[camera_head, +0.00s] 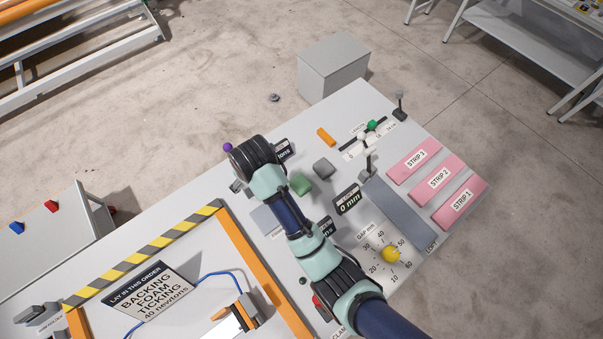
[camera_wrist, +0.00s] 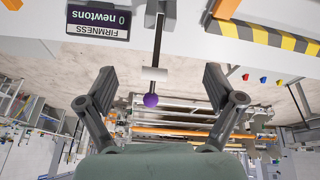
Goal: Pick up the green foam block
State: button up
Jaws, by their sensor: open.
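The green foam block (camera_head: 301,184) lies on the white table just right of my arm's wrist in the head view. It is small and partly beside the teal wrist joint. It does not show in the wrist view. My gripper (camera_wrist: 159,75) shows in the wrist view with its two dark fingers wide apart and nothing between them in grasp. It faces out past the table edge, toward a lever with a purple knob (camera_wrist: 151,100). In the head view the gripper is mostly hidden behind my wrist.
A grey block (camera_head: 324,167) lies close right of the green block, with an orange strip (camera_head: 326,137) beyond. A "0 mm" display (camera_head: 348,200), a grey plate (camera_head: 399,213) and pink strips (camera_head: 438,186) lie further right. A firmness display (camera_wrist: 98,20) and striped edging (camera_wrist: 267,35) flank the lever.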

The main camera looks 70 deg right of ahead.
jog(key=s+d+f+m+g+b, duration=0.1)
jog(key=s+d+f+g+b, duration=0.2)
jog(key=d+f, duration=0.45)
jog(key=m+y+b, duration=0.1)
jog(key=y+b, duration=0.1)
send_over(301, 183)
jog(key=shift+g, duration=0.4)
notch_tip(301, 183, down, 7)
jog(key=shift+s+r, duration=0.1)
jog(key=shift+r, duration=0.05)
notch_tip(301, 183, down, 8)
jog(key=shift+r+b, duration=0.1)
jog(key=shift+b, duration=0.9)
jog(key=shift+c, duration=0.2)
jog(key=c, duration=0.8)
